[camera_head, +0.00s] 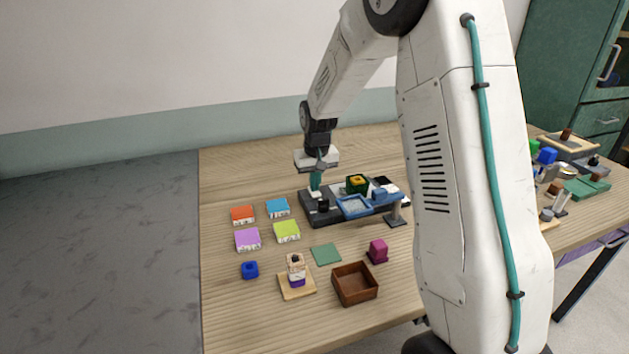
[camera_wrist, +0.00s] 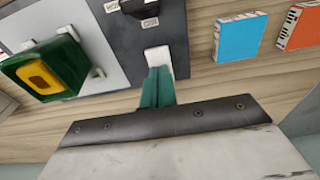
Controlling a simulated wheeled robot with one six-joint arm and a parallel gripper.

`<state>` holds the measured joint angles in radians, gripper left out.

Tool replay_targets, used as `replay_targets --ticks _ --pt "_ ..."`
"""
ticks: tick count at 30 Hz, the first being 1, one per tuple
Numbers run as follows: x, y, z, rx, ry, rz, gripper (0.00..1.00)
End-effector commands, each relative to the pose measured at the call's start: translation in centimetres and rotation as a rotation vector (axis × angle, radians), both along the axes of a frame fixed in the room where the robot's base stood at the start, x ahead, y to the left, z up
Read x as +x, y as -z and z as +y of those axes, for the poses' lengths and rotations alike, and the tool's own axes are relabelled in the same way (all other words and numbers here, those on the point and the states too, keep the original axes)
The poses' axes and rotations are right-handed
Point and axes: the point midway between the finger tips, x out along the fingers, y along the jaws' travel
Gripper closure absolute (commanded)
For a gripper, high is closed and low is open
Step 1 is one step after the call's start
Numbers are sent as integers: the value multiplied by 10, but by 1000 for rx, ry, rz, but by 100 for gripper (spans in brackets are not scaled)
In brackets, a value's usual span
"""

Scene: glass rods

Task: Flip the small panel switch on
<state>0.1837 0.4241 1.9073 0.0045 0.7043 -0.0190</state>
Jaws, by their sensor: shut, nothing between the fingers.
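A dark grey panel (camera_head: 309,210) lies on the wooden table under my gripper; it also fills the top middle of the wrist view (camera_wrist: 120,40). A small white switch piece (camera_wrist: 157,56) sits near the panel's edge. My gripper (camera_head: 316,188) points down at the panel, its teal fingers shut together and empty. In the wrist view the fingertips (camera_wrist: 160,70) are right at the white piece and overlap its lower end. I cannot tell whether they touch it, or which way it is set. A black knob (camera_head: 323,206) with small labels stands on the same panel.
A green block with a yellow top (camera_head: 357,184) and a blue tray (camera_head: 354,209) stand right of the panel. Coloured boxes, including an orange one (camera_head: 243,215), lie to the left. A brown open box (camera_head: 355,285) is in front.

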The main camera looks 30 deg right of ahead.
Motion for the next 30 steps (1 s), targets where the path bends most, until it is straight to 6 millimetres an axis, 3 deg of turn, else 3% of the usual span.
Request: replay_targets --ticks 13,17,30 --pt "-5 -2 1 0 0 -2 100" --pt "-5 -11 1 -1 0 -5 100" --pt "-18 -103 5 -1 -1 -6 100"
